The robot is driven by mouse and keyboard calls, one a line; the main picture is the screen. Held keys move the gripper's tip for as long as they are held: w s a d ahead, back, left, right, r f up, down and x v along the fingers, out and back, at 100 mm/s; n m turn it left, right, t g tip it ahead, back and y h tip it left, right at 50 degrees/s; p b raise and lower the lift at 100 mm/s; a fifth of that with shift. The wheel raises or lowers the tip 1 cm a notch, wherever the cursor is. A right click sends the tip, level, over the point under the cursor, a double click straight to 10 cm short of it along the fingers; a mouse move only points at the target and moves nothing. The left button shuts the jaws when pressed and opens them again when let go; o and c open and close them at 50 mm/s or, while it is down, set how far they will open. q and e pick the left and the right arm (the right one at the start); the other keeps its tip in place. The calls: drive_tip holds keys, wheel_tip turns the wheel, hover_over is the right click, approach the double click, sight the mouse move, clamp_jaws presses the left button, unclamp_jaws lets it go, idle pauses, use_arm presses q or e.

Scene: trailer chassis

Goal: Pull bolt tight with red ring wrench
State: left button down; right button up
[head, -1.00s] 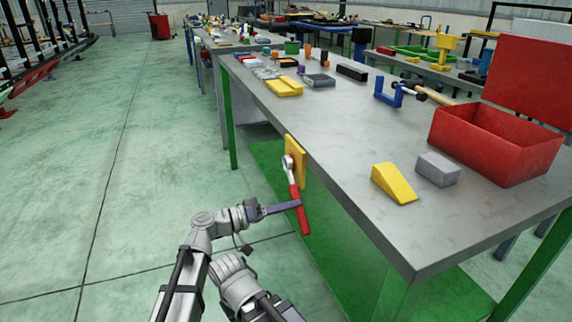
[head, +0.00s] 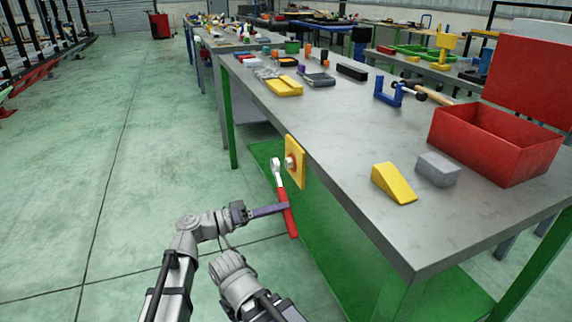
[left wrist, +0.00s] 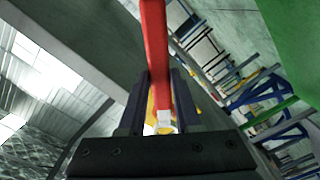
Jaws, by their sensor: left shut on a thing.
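The red ring wrench (head: 285,198) hangs nearly upright beside the bench, its silver ring end up and red handle down. My left gripper (head: 285,208) is shut on its red handle. The bolt (head: 289,163) shows on the yellow plate (head: 297,152) at the bench's side. The ring appears apart from the bolt, just left of it. In the left wrist view the red handle (left wrist: 155,45) runs between the jaws (left wrist: 160,105), with part of the yellow plate beyond; the bolt cannot be made out there. My right gripper is not in view.
The grey bench top (head: 330,125) lies right of the wrench. A yellow wedge (head: 393,184), a grey block (head: 437,169) and an open red box (head: 495,145) stand on it. The green floor (head: 120,180) to the left is clear.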

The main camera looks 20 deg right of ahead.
use_arm(q)
drive_tip(key=shift+a, duration=1.2)
drive_tip(key=shift+s, duration=0.15)
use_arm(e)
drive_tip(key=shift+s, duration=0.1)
